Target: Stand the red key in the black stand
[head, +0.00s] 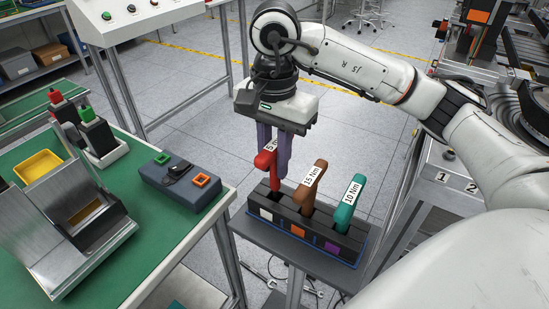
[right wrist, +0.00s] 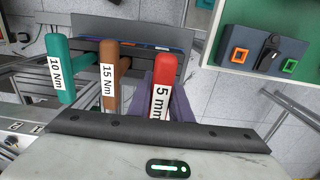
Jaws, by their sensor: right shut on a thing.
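A brown key (head: 312,180) labelled 15 Nm stands in the middle slot, by the orange square. A teal key (head: 347,205) labelled 10 Nm stands in the right slot, by the purple square. My left gripper is not in view.
The stand is on a small grey table (head: 291,250). To its left, a green workbench (head: 165,240) holds a dark box (head: 180,187) with green and orange square frames, a yellow tray (head: 38,166) and a metal fixture. A gap separates bench and table. Tools lie on the floor.

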